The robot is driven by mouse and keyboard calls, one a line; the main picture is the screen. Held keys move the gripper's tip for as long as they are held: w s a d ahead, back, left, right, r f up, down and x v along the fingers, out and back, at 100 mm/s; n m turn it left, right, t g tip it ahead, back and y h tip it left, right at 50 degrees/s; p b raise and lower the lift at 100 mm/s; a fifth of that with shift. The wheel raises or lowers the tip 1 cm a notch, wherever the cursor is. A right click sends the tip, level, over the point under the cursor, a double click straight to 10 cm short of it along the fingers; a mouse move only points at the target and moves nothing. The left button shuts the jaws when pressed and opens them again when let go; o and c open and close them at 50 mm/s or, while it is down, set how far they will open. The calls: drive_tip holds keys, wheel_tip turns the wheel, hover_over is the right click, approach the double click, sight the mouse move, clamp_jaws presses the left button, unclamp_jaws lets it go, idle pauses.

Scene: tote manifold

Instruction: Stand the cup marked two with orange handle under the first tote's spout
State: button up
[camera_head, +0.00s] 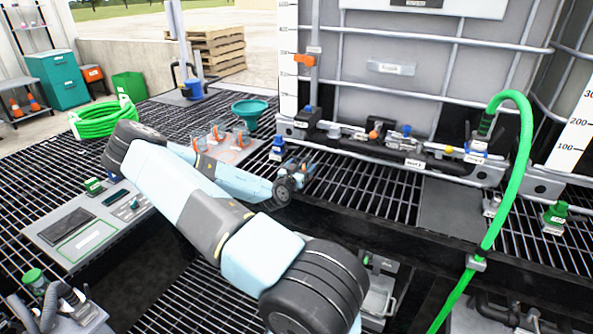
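Several clear cups with orange handles stand on a pale tray (236,157) on the grating; one cup (240,136) is at its right side. Their marks are too small to read, so I cannot tell which is marked two. My arm reaches up left and folds back right. My gripper (300,169) is at its end, right of the tray and in front of the manifold. It is small and partly hidden by its own wrist; I cannot tell whether it holds anything. The caged tote (385,68) stands behind the manifold (400,152). I cannot tell which outlet is the first tote's spout.
A small blue-topped item (278,149) stands close left of my gripper. A teal funnel (248,109) is behind the cups. A green hose (524,140) arches down at the right. A coiled green hose (103,120) lies at the left. A control panel (87,226) is at the front left.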

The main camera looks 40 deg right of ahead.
drive_tip(key=shift+o, duration=0.5)
